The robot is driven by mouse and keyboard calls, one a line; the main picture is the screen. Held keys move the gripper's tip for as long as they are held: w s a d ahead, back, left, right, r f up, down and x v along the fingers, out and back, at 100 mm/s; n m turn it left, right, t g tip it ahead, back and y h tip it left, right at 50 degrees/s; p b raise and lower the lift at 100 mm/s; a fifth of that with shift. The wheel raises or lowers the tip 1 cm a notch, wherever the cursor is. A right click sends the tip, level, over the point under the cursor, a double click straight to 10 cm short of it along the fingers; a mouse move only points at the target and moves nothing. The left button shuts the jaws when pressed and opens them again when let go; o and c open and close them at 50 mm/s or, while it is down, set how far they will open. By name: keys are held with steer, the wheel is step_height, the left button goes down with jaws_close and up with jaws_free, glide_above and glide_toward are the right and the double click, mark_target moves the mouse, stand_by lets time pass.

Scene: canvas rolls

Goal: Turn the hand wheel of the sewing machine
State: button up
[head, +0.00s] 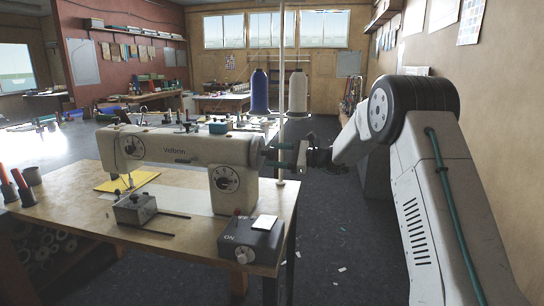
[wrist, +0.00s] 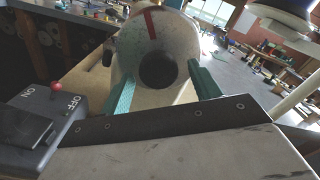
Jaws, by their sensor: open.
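The white sewing machine (head: 190,150) stands on a wooden table (head: 180,235). Its hand wheel (head: 257,156) is at the right end of the body. In the wrist view the hand wheel (wrist: 132,48) is a pale round face with a red stripe near the top and a dark round centre. My gripper (head: 269,155) is at the wheel from the right, its two teal fingers apart. In the wrist view my gripper (wrist: 163,72) is open, with one finger on each side of the wheel's lower part. I cannot tell whether either finger touches the wheel.
A blue thread cone (head: 260,92) and a white one (head: 298,92) stand behind the machine, near a thin pole (head: 282,60). The floor right of the table is mostly clear.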

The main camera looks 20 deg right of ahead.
steer(key=v, duration=0.6)
steer(key=shift+a, duration=0.1)
